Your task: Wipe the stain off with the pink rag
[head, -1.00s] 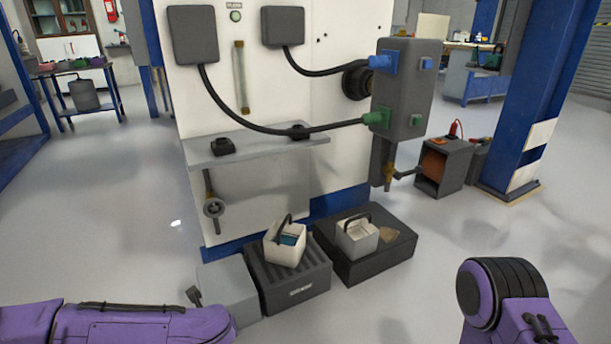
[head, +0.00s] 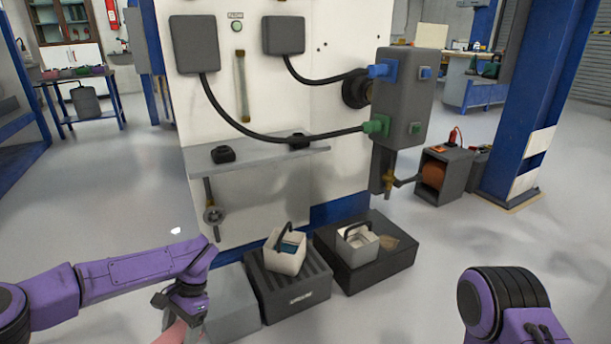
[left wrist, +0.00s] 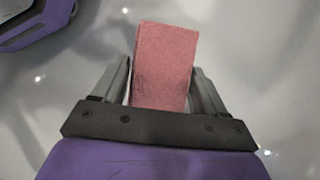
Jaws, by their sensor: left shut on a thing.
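The pink rag (left wrist: 165,60) is a folded block between the two fingers of my left gripper (left wrist: 161,72) in the left wrist view. The gripper is shut on it, and a darker patch shows on its lower left. In the head view my left gripper (head: 190,304) is at the lower left, pointing down, with a bit of the rag (head: 172,332) at the bottom edge. I cannot tell which mark is the stain: the white machine's lower panel (head: 265,185) has faint grey smudges, and a brownish patch (head: 398,244) lies on the black platform. My right gripper is out of view.
A white handled bin (head: 286,262) stands on a dark ribbed box (head: 305,292). Another white bin (head: 358,254) stands on the black platform (head: 372,275). A grey box (head: 232,312) is beside my left gripper. A shelf (head: 258,156) juts from the machine. Floor at left is clear.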

